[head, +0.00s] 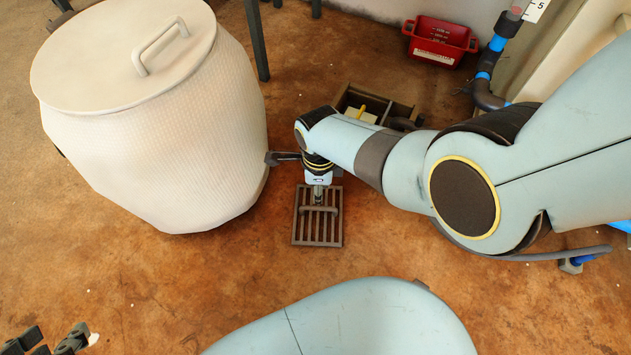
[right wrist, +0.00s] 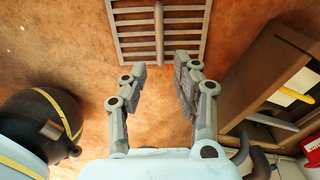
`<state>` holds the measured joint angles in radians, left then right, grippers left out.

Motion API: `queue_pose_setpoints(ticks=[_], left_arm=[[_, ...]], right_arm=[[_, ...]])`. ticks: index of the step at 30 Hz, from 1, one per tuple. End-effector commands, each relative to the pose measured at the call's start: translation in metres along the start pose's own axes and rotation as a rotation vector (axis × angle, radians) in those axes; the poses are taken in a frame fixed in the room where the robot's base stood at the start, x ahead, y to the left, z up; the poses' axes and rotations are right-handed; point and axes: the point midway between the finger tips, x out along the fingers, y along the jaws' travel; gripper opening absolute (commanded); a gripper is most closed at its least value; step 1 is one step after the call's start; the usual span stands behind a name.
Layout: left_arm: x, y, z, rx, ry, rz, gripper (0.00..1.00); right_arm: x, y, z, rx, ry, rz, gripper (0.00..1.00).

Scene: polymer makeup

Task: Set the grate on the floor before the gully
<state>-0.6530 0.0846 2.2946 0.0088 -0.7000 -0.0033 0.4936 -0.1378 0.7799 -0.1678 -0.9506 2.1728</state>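The grate (head: 334,232), a grey-brown square of bars with a raised handle bar across it, appears to lie flat on the floor in front of the gully (head: 400,110). The gully is a dark-framed open box, partly hidden by my right arm. My right gripper (head: 318,196) points down over the grate. In the right wrist view its fingers (right wrist: 160,78) are apart with nothing between them; the grate (right wrist: 190,27) lies beyond the tips, its handle in line with the gap. My left gripper (head: 50,342) is open and empty at the lower left corner.
A large lidded cream drum (head: 170,130) stands left of the grate, close to my right gripper. A red tub (head: 440,42) and a blue-collared pipe (head: 490,70) are behind. A yellow-handled item (head: 360,112) lies in the gully. Floor left of centre front is clear.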

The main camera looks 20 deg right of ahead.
Motion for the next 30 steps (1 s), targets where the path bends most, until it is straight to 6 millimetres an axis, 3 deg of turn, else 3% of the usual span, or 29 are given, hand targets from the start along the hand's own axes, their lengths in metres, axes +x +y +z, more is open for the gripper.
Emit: queue_pose_setpoints(ticks=[6,16,19,23,25,30], left_arm=[[-0.012,0.000,-0.005,-0.001,-0.079,0.005,0.40],[-0.014,0.000,-0.004,-0.001,-0.097,0.006,0.40],[-0.014,0.000,-0.004,-0.001,-0.097,0.006,0.40],[-0.014,0.000,-0.004,-0.001,-0.097,0.006,0.40],[-0.014,0.000,-0.004,-0.001,-0.097,0.006,0.40],[-0.014,0.000,-0.003,-0.001,-0.098,0.006,0.40]], right_arm=[[-0.009,-0.002,-0.004,-0.003,0.001,-0.001,0.29],[-0.009,-0.001,-0.005,-0.007,0.001,0.000,0.29],[-0.008,0.003,-0.015,-0.064,-0.003,-0.014,0.29],[-0.013,0.016,-0.049,-0.307,-0.012,-0.079,0.29],[-0.026,0.027,-0.075,-0.514,-0.006,-0.136,0.29],[-0.091,0.060,-0.132,-1.104,0.068,-0.290,0.29]])
